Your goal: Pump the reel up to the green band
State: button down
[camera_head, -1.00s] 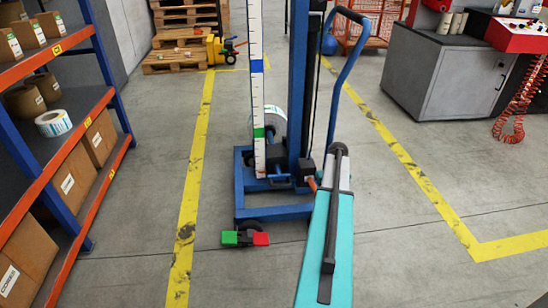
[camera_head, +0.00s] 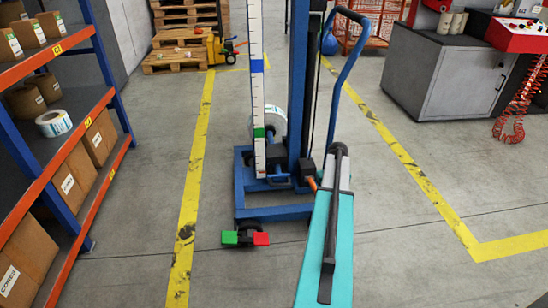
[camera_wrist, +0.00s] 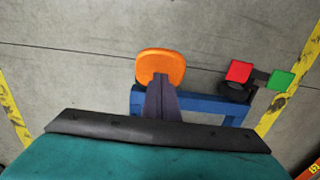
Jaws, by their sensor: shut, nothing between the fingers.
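The blue reel lifter stands in the middle of the head view, with its mast (camera_head: 299,80) upright. The white reel (camera_head: 273,121) sits low, partly behind the white scale (camera_head: 257,98). The scale has a green band (camera_head: 259,133) low down, at about the reel's lower part in this view, and a blue band (camera_head: 257,66) higher up. In the wrist view my gripper (camera_wrist: 160,82) is shut and empty. Its tips overlap the lower edge of an orange pad (camera_wrist: 160,65); I cannot tell whether they touch. The pad shows as a small orange part (camera_head: 312,183) beside my arm.
A green pedal (camera_head: 229,238) and a red pedal (camera_head: 261,239) stick out at the lifter's front. Shelving with boxes (camera_head: 70,187) is on the left, a grey cabinet (camera_head: 440,75) on the right. The floor between the yellow lines is mostly clear.

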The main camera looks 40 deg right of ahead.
jog(key=shift+f, duration=0.1)
jog(key=shift+f+b, duration=2.05)
jog(key=shift+f, duration=6.5)
notch_tip(320, 180, up, 16)
jog(key=p, duration=1.1)
jog(key=shift+r, duration=0.15)
